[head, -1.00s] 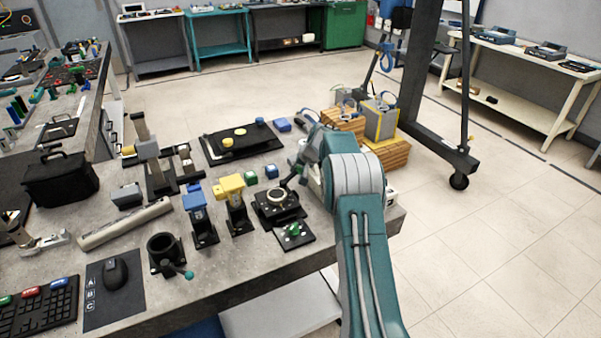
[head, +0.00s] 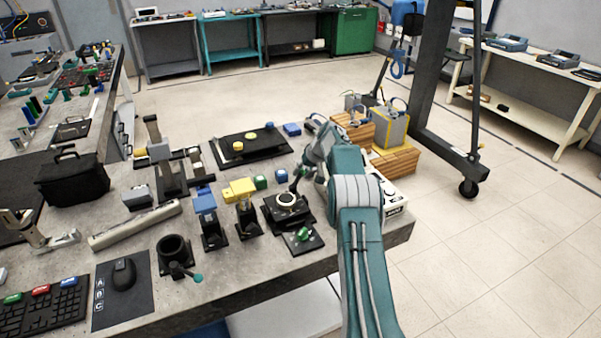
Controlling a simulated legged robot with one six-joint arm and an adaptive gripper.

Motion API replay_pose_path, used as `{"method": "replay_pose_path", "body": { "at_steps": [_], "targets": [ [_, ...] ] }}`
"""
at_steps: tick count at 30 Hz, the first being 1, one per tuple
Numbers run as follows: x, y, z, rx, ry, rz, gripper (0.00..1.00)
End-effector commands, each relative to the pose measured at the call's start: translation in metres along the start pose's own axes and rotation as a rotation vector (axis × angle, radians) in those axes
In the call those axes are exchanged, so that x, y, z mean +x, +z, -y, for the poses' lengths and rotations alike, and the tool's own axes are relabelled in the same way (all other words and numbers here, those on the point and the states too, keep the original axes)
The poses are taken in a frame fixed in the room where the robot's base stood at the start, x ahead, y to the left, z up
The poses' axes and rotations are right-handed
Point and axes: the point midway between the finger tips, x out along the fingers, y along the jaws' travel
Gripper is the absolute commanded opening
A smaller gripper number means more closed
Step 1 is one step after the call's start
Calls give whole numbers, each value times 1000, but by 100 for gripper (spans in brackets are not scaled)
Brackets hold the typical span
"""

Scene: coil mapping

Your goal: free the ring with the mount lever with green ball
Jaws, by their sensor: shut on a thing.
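A pale ring (head: 287,200) sits in a square black mount (head: 273,214) near the right front of the workbench. My gripper (head: 296,184) reaches down to the back right side of this mount, close to the ring. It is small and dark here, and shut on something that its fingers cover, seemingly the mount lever. No green ball shows clearly at this mount. A separate black cylindrical mount (head: 173,251) to the left has a lever with a teal-green ball (head: 197,278), apart from my gripper.
A black plate with a green part (head: 303,235) lies just in front of the ring mount. Yellow (head: 240,190) and blue (head: 204,202) topped stands are to its left. Small green (head: 261,182) and blue (head: 281,175) blocks sit behind.

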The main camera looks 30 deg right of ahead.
Motion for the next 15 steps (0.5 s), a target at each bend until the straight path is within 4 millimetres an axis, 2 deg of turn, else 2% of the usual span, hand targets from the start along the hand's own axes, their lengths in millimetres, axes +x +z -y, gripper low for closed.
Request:
{"method": "replay_pose_path", "body": {
  "at_steps": [5,6,15],
  "targets": [
    [4,4,-2,3,0,11,0],
    [4,4,-2,3,0,11,47],
    [2,2,-1,2,0,5,49]
  ]
}}
